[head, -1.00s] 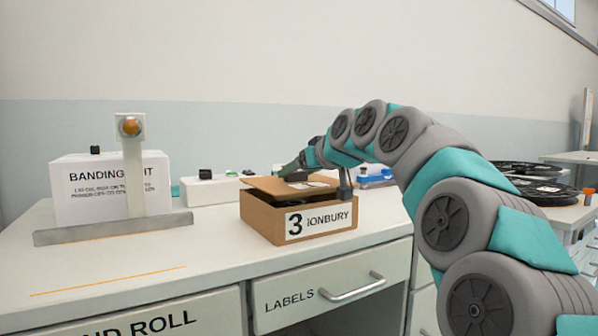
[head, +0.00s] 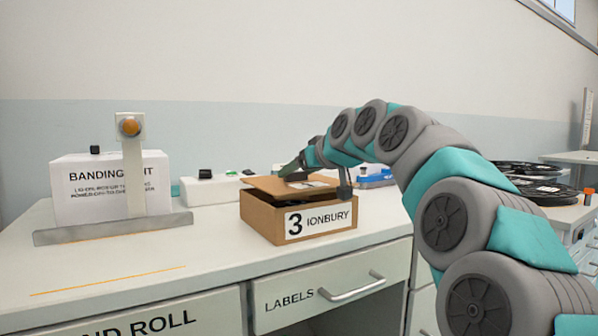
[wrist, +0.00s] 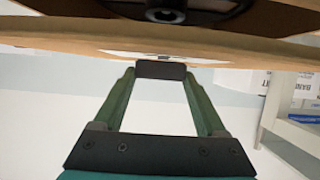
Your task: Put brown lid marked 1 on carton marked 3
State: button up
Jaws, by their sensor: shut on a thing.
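The open carton marked 3 (head: 262,219) stands upright on the white bench, its label facing me. The brown lid (head: 268,184) is over the carton's top, tilted, with its left end near the rim. A dark gap shows under its right part. I cannot tell whether it touches the rim, and no number on it is readable. My gripper (head: 292,171) is shut on the lid from above. In the wrist view the lid (wrist: 215,47) crosses the top, at my fingertips (wrist: 160,70). A dark round thing (wrist: 165,13) shows beyond it, inside the carton.
A banding unit (head: 100,200) with an orange knob stands at left. Blue items (head: 376,178) and black reels (head: 540,188) lie to the right. The bench front left of the carton is clear.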

aim_at(317, 188)
jog(key=shift+f+b, duration=0.8)
jog(key=shift+f, duration=0.4)
jog(key=o, duration=1.3)
jog(key=shift+s+d+r, duration=0.1)
jog(key=v, duration=0.7)
jog(key=shift+s+d+r, duration=0.1)
jog(key=shift+s+d, duration=0.05)
jog(key=shift+s, duration=0.05)
